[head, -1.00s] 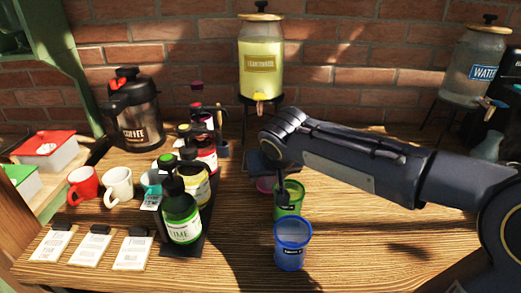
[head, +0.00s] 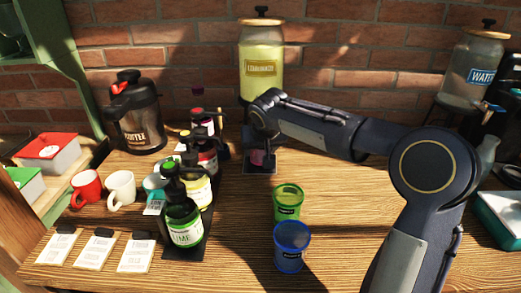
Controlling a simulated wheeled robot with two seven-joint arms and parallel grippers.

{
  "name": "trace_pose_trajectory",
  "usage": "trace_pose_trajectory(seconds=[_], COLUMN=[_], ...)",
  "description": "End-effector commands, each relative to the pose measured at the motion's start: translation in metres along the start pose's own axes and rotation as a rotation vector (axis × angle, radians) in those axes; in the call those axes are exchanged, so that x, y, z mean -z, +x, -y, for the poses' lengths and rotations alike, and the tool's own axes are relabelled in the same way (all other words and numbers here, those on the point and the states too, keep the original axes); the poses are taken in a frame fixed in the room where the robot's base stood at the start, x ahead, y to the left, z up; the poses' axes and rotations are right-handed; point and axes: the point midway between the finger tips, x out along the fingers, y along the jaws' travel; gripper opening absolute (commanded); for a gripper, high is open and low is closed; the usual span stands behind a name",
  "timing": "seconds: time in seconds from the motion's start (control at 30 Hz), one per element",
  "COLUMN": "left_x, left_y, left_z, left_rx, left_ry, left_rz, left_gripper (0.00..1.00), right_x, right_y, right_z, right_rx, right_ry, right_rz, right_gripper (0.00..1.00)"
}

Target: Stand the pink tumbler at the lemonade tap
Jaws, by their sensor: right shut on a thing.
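The pink tumbler (head: 257,159) is small in view and partly hidden by my right gripper (head: 258,150), which is shut on it. It is upright over the dark square mat (head: 259,171) in front of the lemonade dispenser. I cannot tell whether its base touches the mat. The lemonade dispenser (head: 261,72) is a clear jar of yellow drink with a wooden lid, at the back centre. Its tap is hidden behind my right wrist. My left gripper is not in view.
A green tumbler (head: 288,203) and a blue tumbler (head: 290,247) stand in front. Syrup bottles (head: 182,222) line up on the left, beside mugs (head: 120,190) and a coffee flask (head: 137,112). A water dispenser (head: 472,68) stands back right. Bare wood lies right of the green tumbler.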

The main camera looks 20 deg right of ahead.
Motion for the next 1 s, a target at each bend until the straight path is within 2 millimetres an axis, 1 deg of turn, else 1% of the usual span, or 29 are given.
trace_pose_trajectory(seconds=[0.03,0.1,0.2,0.5,0.63,0.67,0.8,1.0], left_x=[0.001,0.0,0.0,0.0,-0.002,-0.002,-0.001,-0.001], left_y=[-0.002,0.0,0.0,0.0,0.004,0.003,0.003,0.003], left_z=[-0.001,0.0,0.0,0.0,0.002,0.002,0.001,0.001], left_rx=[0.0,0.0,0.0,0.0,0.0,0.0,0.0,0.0], left_ry=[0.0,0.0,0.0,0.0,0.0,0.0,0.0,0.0], left_rz=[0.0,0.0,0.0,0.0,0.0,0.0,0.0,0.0], left_gripper=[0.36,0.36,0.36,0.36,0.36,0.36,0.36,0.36], right_x=[0.004,-0.001,-0.003,-0.004,-0.007,-0.006,-0.006,-0.006], right_y=[0.002,0.007,0.011,0.012,0.016,0.015,0.014,0.014], right_z=[0.0,0.0,0.0,0.0,0.0,0.0,0.0,0.0], right_rx=[0.001,0.0,0.0,0.0,0.0,0.0,0.0,0.0], right_ry=[0.001,-0.002,-0.001,0.0,-0.001,-0.001,-0.001,-0.001], right_rz=[0.0,0.0,-0.001,-0.001,-0.001,-0.001,-0.001,0.0], right_gripper=[0.33,0.33,0.33,0.33,0.33,0.58,0.76,0.77])
